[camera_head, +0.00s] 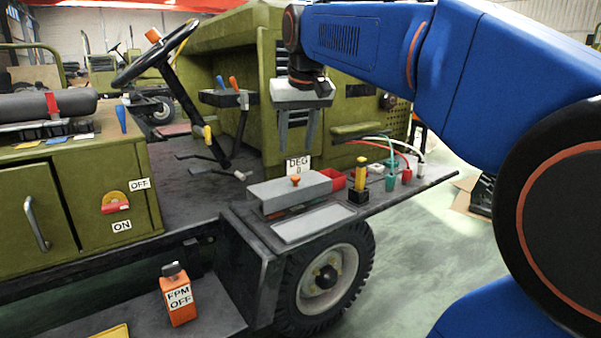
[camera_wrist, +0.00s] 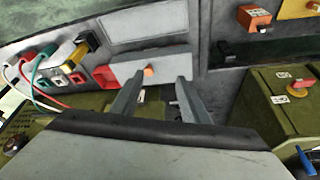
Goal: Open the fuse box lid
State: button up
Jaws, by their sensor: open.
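The fuse box is a low grey box with a grey lid (camera_head: 285,192) on the vehicle's side shelf. An orange knob (camera_head: 295,180) stands on the lid, and a red open-topped part (camera_head: 333,179) shows at its right end. My gripper (camera_head: 297,143) points down above the box, open and empty, with its fingers apart from the knob. In the wrist view the knob (camera_wrist: 148,71) appears near the left fingertip, between the fingers of my gripper (camera_wrist: 159,82). The red part (camera_wrist: 103,76) shows to the left, and the fingers hide some of the lid (camera_wrist: 165,64).
A yellow-and-black switch (camera_head: 360,177) and plugs with green, red and white cables (camera_head: 406,172) stand right of the box. A light flat plate (camera_head: 312,223) lies in front. A "DEG 0" sign (camera_head: 298,164) stands behind. The steering wheel (camera_head: 155,55) is at the left.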

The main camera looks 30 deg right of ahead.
aim_at(296, 177)
jog(key=w+d+r, duration=0.3)
jog(key=r, duration=0.1)
jog(key=x, duration=1.7)
jog(key=shift+s+d+f, duration=0.25)
jog(key=shift+d+f, duration=0.05)
jog(key=shift+f, duration=0.1)
grip_shut()
